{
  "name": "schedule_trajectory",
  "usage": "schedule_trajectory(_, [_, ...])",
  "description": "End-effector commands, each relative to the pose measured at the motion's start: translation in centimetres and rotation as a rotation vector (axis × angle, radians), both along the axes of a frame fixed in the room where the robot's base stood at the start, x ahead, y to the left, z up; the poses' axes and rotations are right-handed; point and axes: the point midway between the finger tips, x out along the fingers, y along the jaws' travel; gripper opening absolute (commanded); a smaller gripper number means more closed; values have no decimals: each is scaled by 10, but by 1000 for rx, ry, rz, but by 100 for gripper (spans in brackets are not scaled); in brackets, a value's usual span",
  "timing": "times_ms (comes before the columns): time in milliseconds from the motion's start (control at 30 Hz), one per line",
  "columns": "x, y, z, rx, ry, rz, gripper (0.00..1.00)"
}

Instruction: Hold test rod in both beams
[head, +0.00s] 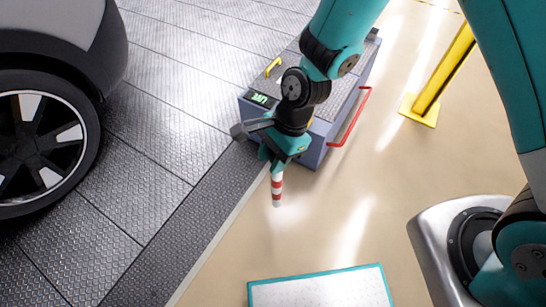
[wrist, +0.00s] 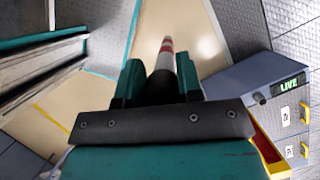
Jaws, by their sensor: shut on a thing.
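The test rod (head: 276,188) has red and white bands. My gripper (head: 271,156) is shut on its upper end, and the rod hangs down close to upright in the head view. In the wrist view the rod (wrist: 166,52) extends away from between the two teal fingers of my gripper (wrist: 158,82). The rod's lower end is free, over the beige floor beside the dark metal strip. No beams can be made out in either view.
A grey-blue cabinet (head: 314,150) with a green "LIVE" display (head: 260,98) and a red rail (head: 352,118) stands just behind my gripper. A teal-edged white panel (head: 322,288) lies in front. A yellow post (head: 443,75) stands right; a car wheel (head: 42,140) is left.

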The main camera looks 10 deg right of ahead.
Motion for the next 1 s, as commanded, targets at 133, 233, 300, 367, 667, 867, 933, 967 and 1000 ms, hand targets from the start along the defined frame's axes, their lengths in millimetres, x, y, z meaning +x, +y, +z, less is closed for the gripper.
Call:
schedule_trajectory(133, [0,0,12,0,-1,0,0])
schedule_trajectory(233, [0,0,18,0,-1,0,0])
schedule_trajectory(300, [0,0,23,0,-1,0,0])
schedule_trajectory(367, [0,0,26,0,-1,0,0])
schedule_trajectory(667, [7,8,33,1,-1,1,0])
schedule_trajectory(867, [14,18,33,0,0,1,0])
schedule_trajectory(933, [17,22,33,0,-1,2,0])
schedule_trajectory(967, [18,24,33,0,-1,2,0])
schedule_trajectory(1000, [20,25,33,0,0,1,0])
